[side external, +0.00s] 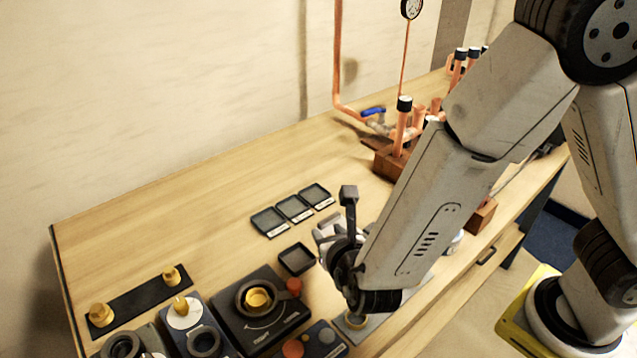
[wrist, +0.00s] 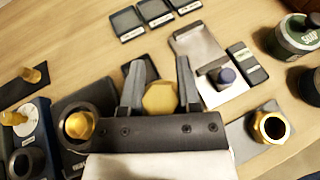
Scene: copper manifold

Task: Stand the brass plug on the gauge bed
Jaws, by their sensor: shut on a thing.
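My gripper (wrist: 160,82) is shut on a hexagonal brass plug (wrist: 160,100), which shows between the two grey fingers in the wrist view. In the side view my gripper (side external: 338,238) is above the table, past the small black trays, and the plug cannot be made out there. A silver plate with a dark blue knob (wrist: 212,68) lies just right of the fingers in the wrist view. It may be the gauge bed, but I cannot tell for sure. The gap between the plug and the surface below is unclear.
A black fixture (side external: 262,318) holds a brass piece in its ring. A brass ring fitting (wrist: 270,127) stands on a grey plate at right. A dark strip (side external: 140,297) bears two brass pieces. Black trays (side external: 293,208) lie behind. Copper piping (side external: 400,135) stands farther back. Bare wood lies at far left.

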